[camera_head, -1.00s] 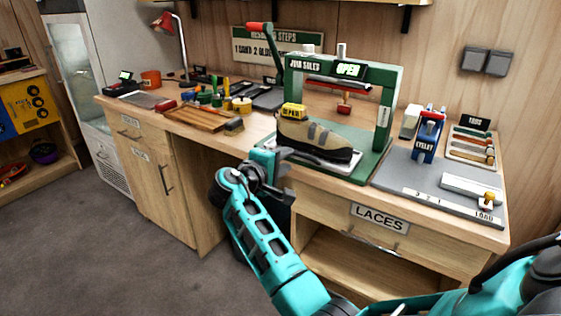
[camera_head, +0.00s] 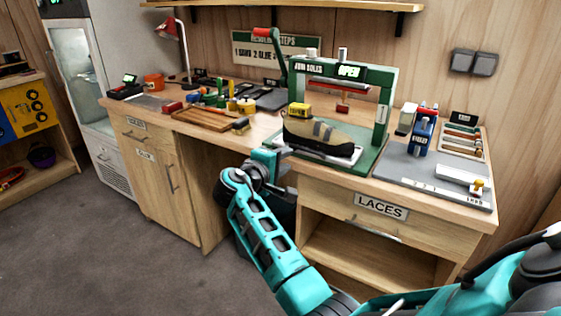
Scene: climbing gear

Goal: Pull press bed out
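The green shoe press (camera_head: 381,115) stands on the workbench, with a red-handled lever at its left and a screen reading OPEN. A tan and black shoe (camera_head: 325,133) rests on the pale press bed (camera_head: 343,159), low in the frame. The bed's edge shows at the shoe's front right; the rest is hidden under the shoe. A yellow block (camera_head: 299,111) shows at the shoe's left end. My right gripper (camera_head: 281,153) is at the press's front left corner, near the shoe's left end. Its finger gap and any contact are unclear. My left gripper is not in view.
A grey lacing board (camera_head: 412,172) with a blue eyelet tool (camera_head: 423,135) lies right of the press. A wooden tray (camera_head: 203,119) and small tools stand left. The LACES drawer (camera_head: 400,215) is below the press. Open floor lies at the left front.

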